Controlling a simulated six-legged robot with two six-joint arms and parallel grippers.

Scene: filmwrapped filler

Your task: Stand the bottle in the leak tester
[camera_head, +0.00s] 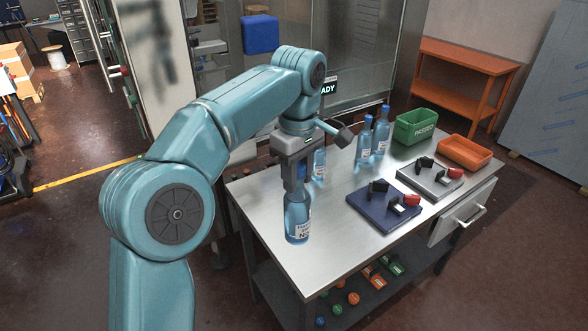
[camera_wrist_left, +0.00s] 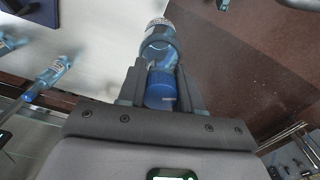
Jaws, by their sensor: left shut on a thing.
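My left gripper (camera_head: 294,185) is shut on the neck and cap end of a blue see-through bottle (camera_head: 298,218) with a white label. The bottle hangs upright near the table's left front edge; I cannot tell if its base touches the top. The wrist view shows the blue cap between the fingers and the bottle body (camera_wrist_left: 158,45) beyond. Two clamp fixtures with red and black parts lie to the right: one on a dark blue base (camera_head: 375,212), one on a grey base (camera_head: 425,183). I cannot tell which is the leak tester. My right gripper is not in view.
Other bottles stand behind on the table (camera_head: 282,262): one (camera_head: 319,166) partly hidden by my gripper, two (camera_head: 364,143) (camera_head: 381,133) farther back. A green bin (camera_head: 413,127) and an orange bin (camera_head: 465,153) stand at the back right. Bare tabletop lies between the held bottle and the blue base.

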